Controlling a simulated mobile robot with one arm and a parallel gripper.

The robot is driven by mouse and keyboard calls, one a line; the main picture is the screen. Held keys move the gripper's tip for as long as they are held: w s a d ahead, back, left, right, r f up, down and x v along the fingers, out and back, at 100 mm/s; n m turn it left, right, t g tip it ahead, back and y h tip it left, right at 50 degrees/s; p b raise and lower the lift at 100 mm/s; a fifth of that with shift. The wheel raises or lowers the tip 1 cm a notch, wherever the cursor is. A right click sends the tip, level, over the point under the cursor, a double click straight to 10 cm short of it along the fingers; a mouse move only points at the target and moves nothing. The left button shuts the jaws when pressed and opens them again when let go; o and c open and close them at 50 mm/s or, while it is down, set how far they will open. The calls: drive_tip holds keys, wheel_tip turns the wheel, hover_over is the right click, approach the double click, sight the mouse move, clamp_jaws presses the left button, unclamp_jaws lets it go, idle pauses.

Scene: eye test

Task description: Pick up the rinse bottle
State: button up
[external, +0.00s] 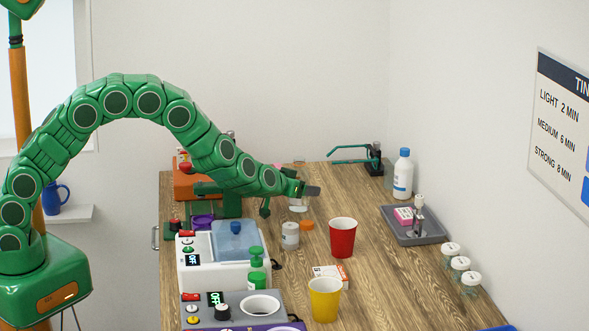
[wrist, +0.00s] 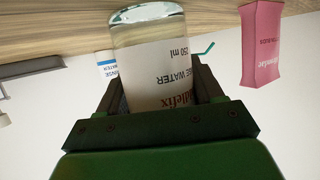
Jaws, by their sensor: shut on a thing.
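My gripper (external: 311,190) reaches over the table's middle. In the wrist view, my gripper (wrist: 160,98) is shut on a clear bottle (wrist: 155,60) with a pale label reading "...SE WATER" and "250 ml"; the label's left part is hidden. The view is upside down, with the bottle's base toward the wood. In the external view, only a small pale lower part of the held bottle (external: 298,207) shows beneath the fingers. I cannot tell whether its base touches the table. A white bottle with a blue label (external: 403,175) stands at the back right.
A grey bottle (external: 290,236), an orange cap (external: 306,225), and a red cup (external: 343,238) stand close below my gripper. A yellow cup (external: 324,299) is nearer. A grey tray (external: 430,238) lies right. A pink box (wrist: 262,45) shows in the wrist view.

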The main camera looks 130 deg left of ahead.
sight(299, 174)
drive_tip(key=shift+c, duration=1.2)
drive_tip(key=shift+r, duration=0.25)
drive_tip(key=shift+r, duration=1.5)
drive_tip(key=shift+s+d+r, duration=0.25)
drive_tip(key=shift+d+r, duration=0.1)
drive_tip(key=shift+d, duration=0.1)
drive_tip(key=s+d+r, duration=0.7)
drive_tip(key=d+r, duration=0.1)
drive_tip(key=d, duration=0.2)
drive_tip(key=shift+d+r, duration=0.4)
